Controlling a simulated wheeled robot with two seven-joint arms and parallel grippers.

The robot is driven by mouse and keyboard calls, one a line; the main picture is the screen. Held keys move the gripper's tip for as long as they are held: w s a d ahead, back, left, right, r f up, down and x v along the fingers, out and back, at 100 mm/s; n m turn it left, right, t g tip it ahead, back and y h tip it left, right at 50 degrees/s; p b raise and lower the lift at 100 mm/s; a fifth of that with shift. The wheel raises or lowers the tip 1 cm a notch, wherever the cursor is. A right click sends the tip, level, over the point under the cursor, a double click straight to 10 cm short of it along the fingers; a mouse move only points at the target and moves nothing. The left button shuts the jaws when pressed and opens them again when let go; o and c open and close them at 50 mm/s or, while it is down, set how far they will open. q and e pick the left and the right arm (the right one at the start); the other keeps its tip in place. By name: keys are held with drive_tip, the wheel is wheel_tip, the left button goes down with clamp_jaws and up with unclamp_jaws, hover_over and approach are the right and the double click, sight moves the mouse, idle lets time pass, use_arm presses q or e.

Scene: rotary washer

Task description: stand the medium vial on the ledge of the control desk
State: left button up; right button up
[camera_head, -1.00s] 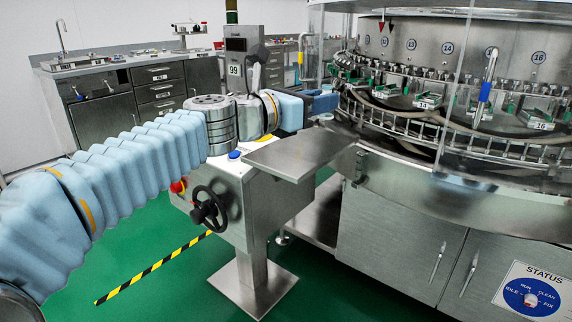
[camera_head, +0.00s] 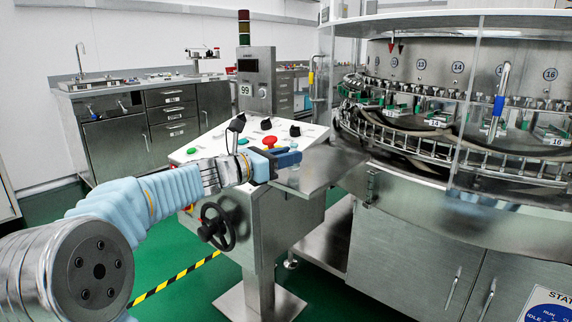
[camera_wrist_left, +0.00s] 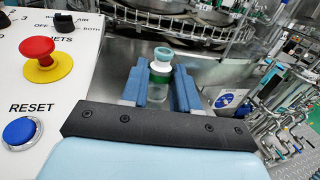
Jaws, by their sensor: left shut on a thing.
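My left gripper (camera_head: 290,158) is shut on a small vial (camera_wrist_left: 160,70), which shows between the two blue fingers in the left wrist view. The vial has a clear body, a green and white band and a pale blue-green top. In the head view the gripper hides the vial. The control desk (camera_head: 255,200) has a sloped white panel with buttons. Its flat steel ledge (camera_head: 318,172) sticks out on the right, and the gripper is over or beside its near-left part. I cannot tell whether the vial touches the ledge. My right gripper is not in view.
The rotary washer (camera_head: 440,130) with clear guards stands right behind the ledge. A red button (camera_wrist_left: 38,58) and a blue reset button (camera_wrist_left: 20,130) lie close to the left gripper. A handwheel (camera_head: 216,227) is on the desk's front.

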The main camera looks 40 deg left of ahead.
use_arm(q)
drive_tip(key=shift+f, duration=0.45)
drive_tip(key=shift+f, duration=0.15)
drive_tip(key=o, duration=1)
